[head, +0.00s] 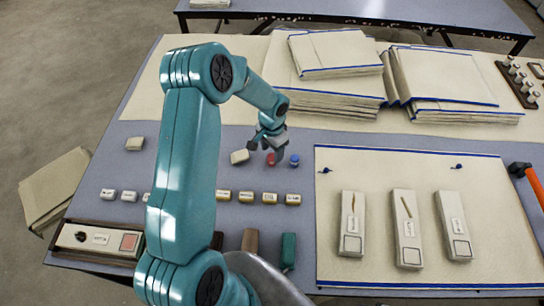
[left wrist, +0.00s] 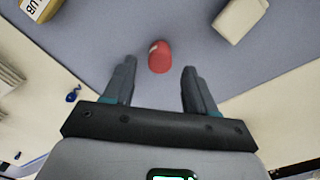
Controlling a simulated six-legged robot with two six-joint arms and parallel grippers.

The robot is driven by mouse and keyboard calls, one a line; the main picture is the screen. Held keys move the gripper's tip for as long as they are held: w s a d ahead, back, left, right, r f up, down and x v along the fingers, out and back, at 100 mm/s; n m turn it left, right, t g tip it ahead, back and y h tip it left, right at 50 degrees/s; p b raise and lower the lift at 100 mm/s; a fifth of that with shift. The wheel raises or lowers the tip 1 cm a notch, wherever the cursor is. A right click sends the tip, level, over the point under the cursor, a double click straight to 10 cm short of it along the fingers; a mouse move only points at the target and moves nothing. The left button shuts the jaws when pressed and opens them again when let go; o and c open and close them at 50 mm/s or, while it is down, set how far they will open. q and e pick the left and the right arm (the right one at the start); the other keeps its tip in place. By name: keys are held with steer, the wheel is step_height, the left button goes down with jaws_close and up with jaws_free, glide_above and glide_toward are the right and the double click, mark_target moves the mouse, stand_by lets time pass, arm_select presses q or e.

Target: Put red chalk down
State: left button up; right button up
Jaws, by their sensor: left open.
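The red chalk (head: 271,159) is a short red piece on the grey table, beside a blue piece (head: 294,160) in the head view. In the left wrist view the red chalk (left wrist: 159,57) lies ahead of my left gripper's fingers, roughly midway between their lines and slightly past the tips. My left gripper (head: 269,148) is open and empty in the head view, close above the red chalk; its two fingers (left wrist: 156,75) stand apart in the left wrist view. The fingers do not hold the chalk. My right gripper does not show.
A cream block (head: 239,156) lies left of the red chalk. A row of labelled blocks (head: 246,197) stands in front. Stacks of folded cloth (head: 335,65) lie behind. A blue-edged cloth (head: 380,174) with several labelled pieces lies at right. An orange-handled tool (head: 520,170) is at the right edge.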

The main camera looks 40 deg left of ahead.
mark_target(272, 156)
arm_select(q)
step_height(272, 156, up, 8)
steer(key=shift+f+b, duration=0.2)
steer(key=shift+b, duration=0.15)
